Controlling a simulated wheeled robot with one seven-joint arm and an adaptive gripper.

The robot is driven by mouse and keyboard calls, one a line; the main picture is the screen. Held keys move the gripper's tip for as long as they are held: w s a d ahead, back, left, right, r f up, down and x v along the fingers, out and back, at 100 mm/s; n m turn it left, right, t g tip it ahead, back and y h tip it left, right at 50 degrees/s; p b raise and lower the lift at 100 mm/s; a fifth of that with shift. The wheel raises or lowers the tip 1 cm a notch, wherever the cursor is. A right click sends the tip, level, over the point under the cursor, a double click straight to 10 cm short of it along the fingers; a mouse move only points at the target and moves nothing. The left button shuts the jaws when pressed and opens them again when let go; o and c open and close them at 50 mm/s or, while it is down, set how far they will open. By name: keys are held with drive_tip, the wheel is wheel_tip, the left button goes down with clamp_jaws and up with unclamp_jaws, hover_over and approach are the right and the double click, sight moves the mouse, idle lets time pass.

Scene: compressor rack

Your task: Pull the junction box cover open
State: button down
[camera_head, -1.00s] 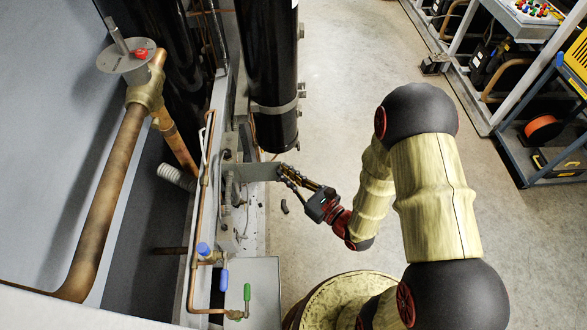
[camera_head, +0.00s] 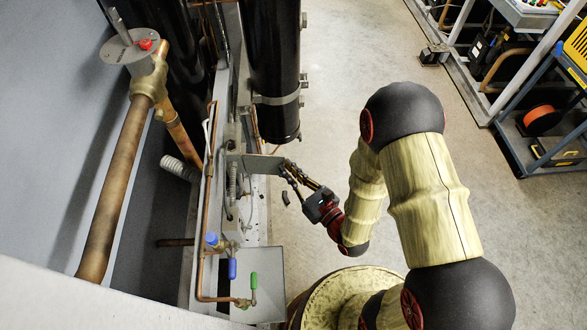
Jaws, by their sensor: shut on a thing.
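The junction box cover (camera_head: 258,163) is a thin grey plate seen nearly edge-on in the head view. It stands out to the right from the box (camera_head: 232,185) on the rack, so it is swung open. My gripper (camera_head: 289,167) is shut on the cover's free right edge, just below the black cylinder. The fingertips partly hide that edge. The inside of the box shows only in part, with grey conduit and fittings below the cover.
A black cylinder (camera_head: 272,70) hangs just above the cover. Copper pipes with blue (camera_head: 232,268) and green (camera_head: 254,281) valve handles stand below the box. Open floor (camera_head: 340,70) lies right; a blue-framed cart (camera_head: 540,150) stands far right.

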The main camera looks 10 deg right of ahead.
drive_tip(key=c, duration=2.4)
unclamp_jaws()
drive_tip(key=shift+a+r, duration=0.3)
drive_tip(key=shift+a, duration=0.2)
drive_tip(key=shift+o, duration=0.5)
drive_tip(key=shift+a+n+y, duration=0.3)
drive_tip(key=o, duration=0.4)
drive_tip(key=shift+s+a, duration=0.3)
drive_tip(key=shift+a, duration=0.1)
drive_tip(key=shift+w, duration=0.1)
drive_tip(key=shift+c, duration=0.3)
drive_tip(key=shift+d+r, duration=0.1)
drive_tip(key=shift+r, duration=0.1)
wheel_tip(320, 180, up, 9)
drive_tip(key=shift+f, duration=0.1)
drive_tip(key=shift+c, duration=0.4)
drive_tip(key=shift+d, duration=0.15)
drive_tip(key=shift+c, duration=0.5)
